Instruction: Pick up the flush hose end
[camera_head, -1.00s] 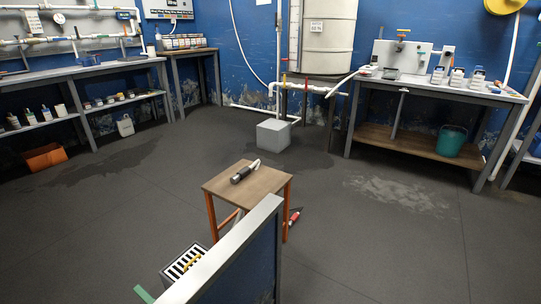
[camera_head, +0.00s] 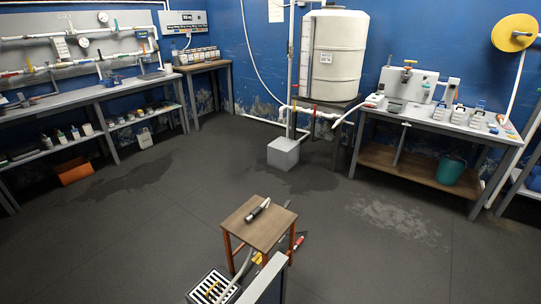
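What looks like the flush hose end (camera_head: 258,209), a short dark cylinder with a pale tip, lies on top of a small wooden stool (camera_head: 240,228) with orange legs. Neither of my grippers is in view.
A grey-topped panel (camera_head: 264,278) stands in front of the stool, near the slatted drain (camera_head: 213,289). A grey block (camera_head: 283,154) stands at the back. The floor left and right of the stool is clear.

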